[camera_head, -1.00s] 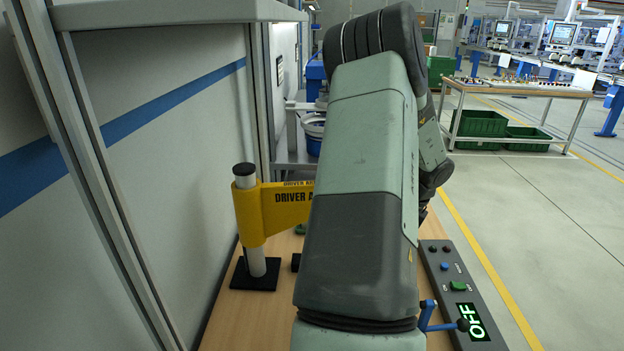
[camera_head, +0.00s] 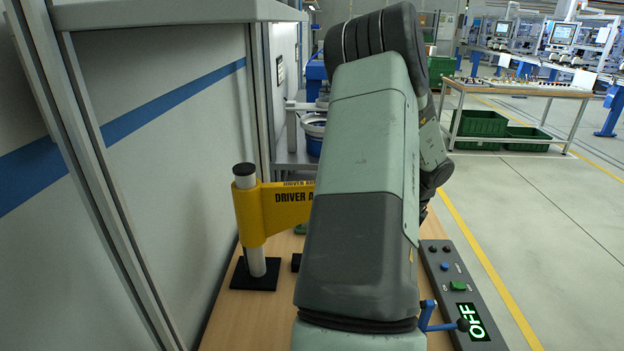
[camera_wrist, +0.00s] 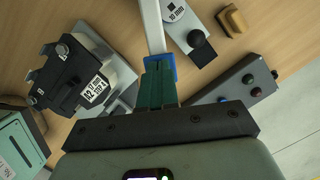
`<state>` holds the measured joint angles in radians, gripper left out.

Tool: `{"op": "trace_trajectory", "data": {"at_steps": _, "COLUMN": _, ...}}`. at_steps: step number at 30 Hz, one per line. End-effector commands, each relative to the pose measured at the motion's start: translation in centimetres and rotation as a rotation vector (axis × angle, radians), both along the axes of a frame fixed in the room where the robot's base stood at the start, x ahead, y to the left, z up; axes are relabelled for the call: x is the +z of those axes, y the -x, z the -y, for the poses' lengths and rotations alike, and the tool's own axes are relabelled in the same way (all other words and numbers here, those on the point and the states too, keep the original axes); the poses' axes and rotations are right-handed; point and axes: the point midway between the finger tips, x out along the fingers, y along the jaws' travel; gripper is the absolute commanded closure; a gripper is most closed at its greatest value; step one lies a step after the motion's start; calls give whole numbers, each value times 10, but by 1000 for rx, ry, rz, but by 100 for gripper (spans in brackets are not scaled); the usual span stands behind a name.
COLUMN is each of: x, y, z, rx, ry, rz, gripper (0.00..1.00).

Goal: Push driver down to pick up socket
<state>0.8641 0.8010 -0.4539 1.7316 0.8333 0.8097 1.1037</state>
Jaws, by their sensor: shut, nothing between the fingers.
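The yellow driver arm (camera_head: 285,205), lettered "DRIVER A…", reaches right from an upright post (camera_head: 256,262) in the head view. Its far end and the driver are hidden behind my arm. In the wrist view, my gripper (camera_wrist: 158,84) has its green fingers together and empty. A blue piece (camera_wrist: 160,63) on the end of a pale bar (camera_wrist: 151,25) lies right at the fingertips; I cannot tell whether they touch. A grey plate with a black knob (camera_wrist: 199,43) carries a "10 mm" label. I cannot make out a socket.
A dark labelled block (camera_wrist: 75,75) stands left of the fingers. A tan block (camera_wrist: 232,21) lies at the upper right. A control panel (camera_head: 459,290) shows "OFF" at the right bench edge, with a blue lever (camera_head: 427,314) beside it. The wall closes off the left.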

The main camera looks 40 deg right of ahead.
Motion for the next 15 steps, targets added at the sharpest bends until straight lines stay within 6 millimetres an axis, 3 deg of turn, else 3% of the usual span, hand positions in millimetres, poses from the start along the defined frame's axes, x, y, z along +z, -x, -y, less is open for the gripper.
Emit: {"op": "trace_trajectory", "data": {"at_steps": 15, "x": 0, "y": 0, "z": -1, "rx": 0, "ry": -2, "rz": 0, "gripper": 100}}
